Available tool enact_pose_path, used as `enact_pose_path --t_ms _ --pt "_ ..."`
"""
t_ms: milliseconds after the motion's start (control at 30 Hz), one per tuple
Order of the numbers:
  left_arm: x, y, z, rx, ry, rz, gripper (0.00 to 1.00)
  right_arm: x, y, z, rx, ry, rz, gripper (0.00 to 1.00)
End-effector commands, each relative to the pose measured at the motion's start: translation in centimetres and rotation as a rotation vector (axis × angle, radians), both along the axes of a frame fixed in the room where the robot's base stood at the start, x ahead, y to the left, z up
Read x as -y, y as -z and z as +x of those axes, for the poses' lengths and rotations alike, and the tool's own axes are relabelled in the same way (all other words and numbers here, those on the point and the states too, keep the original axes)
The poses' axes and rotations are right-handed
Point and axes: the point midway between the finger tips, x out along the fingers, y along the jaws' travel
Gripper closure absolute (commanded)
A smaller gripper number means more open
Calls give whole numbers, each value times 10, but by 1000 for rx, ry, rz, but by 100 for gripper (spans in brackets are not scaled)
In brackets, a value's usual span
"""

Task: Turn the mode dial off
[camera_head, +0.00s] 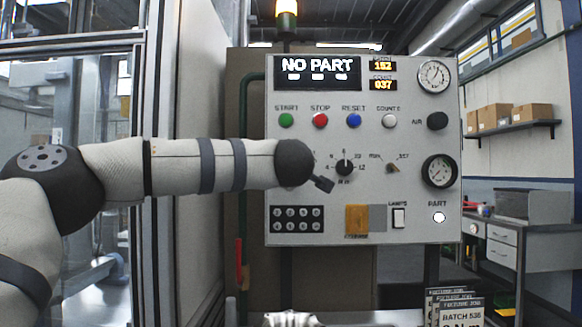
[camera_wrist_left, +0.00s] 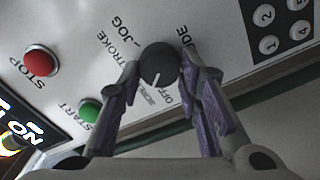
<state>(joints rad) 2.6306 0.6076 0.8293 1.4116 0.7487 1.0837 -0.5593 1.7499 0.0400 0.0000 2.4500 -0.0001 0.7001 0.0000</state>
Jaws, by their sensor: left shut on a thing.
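The mode dial (camera_wrist_left: 160,65) is a round black knob on the light panel in the left wrist view. Its white pointer line points down and slightly left in that view, towards small lettering close to the word OFF. Part of the label on the right is covered by a finger. My left gripper (camera_wrist_left: 160,60) is shut on the dial, one finger on each side. In the head view, my left arm comes in from the left and hides the dial; only a dark piece of the left gripper (camera_head: 322,184) shows below the wrist.
The control panel (camera_head: 400,215) holds a green START button (camera_head: 286,120), a red STOP button (camera_head: 320,121) and a blue RESET button (camera_head: 354,120). Another black dial (camera_head: 344,167) sits just right of my wrist. The display (camera_head: 317,73) reads NO PART.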

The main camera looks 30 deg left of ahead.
Motion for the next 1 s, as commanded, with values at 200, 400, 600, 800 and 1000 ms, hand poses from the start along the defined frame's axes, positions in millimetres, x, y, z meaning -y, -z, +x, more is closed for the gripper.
enact_pose_path --t_ms 200,400,600,800,1000 --pt "0 1 0 99 0 -161 96 0 0 0 0 0 0 60" --pt "0 1 0 176 0 -287 96 0 0 0 0 0 0 60" --pt "0 2 0 232 0 -376 96 0 0 0 0 0 0 60" --pt "0 2 0 263 0 -427 96 0 0 0 0 0 0 60" --pt "0 2 0 275 0 -446 96 0 0 0 0 0 0 60"
